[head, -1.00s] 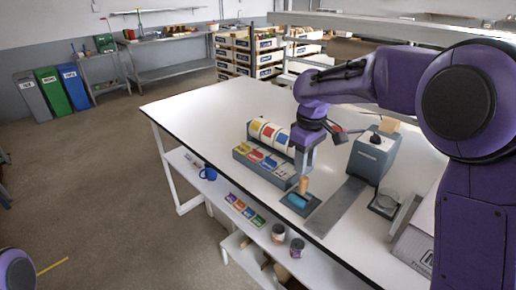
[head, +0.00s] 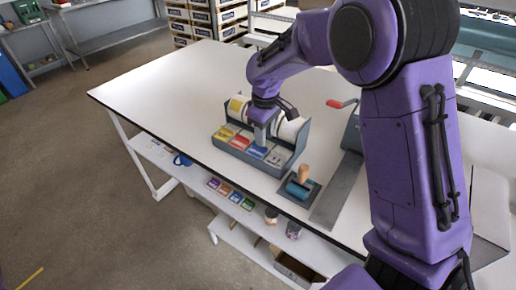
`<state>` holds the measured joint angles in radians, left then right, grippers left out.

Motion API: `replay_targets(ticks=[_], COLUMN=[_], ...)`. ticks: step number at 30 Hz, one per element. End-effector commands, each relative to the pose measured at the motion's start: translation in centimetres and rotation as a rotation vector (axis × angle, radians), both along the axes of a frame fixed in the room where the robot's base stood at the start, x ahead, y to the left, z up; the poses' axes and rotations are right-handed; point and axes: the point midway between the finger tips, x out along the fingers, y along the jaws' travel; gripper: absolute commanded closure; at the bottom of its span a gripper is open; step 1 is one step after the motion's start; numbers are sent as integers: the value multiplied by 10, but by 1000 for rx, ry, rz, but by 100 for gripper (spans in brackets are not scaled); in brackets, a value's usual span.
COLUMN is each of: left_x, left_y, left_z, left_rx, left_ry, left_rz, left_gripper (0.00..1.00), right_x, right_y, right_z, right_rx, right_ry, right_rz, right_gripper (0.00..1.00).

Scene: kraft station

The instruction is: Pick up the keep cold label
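The label dispenser (head: 292,166) is a grey box on the white table, with rolls behind and a row of labels on its sloped front: yellow (head: 225,131), red (head: 241,140), blue (head: 257,151) and white (head: 277,158). Their print is too small to read, so I cannot tell for sure which is the keep cold label; blue is a likely match. My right gripper (head: 261,143) points down over the dispenser, just above the blue label and in front of the rolls. Its fingertips are too small to show whether they are open or touching the label. My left gripper is out of view.
A roller with a wooden handle (head: 303,175) sits on a dark pad right of the dispenser, beside a grey metal strip (head: 336,190). A red-handled device (head: 350,125) is partly hidden by my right arm. The left of the table (head: 170,85) is clear.

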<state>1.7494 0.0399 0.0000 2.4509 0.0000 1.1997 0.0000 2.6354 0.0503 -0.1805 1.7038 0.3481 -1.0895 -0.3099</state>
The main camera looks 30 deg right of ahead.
Motion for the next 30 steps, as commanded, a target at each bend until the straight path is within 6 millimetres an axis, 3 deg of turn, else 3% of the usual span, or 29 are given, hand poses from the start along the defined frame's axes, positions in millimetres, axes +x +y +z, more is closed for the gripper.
replay_targets(ticks=[2,6,13,16,30], left_x=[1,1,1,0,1], left_y=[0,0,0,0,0], left_z=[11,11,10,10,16], left_rx=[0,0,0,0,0], left_ry=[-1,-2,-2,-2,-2], left_rz=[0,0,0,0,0], left_gripper=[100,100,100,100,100], right_x=[0,1,1,2,1], right_y=[3,3,3,3,3], right_z=[-13,-32,-35,-35,-29], right_rx=[-1,1,1,1,1], right_ry=[8,4,1,1,1], right_rz=[1,2,2,3,3], right_gripper=[67,67,67,100,100])
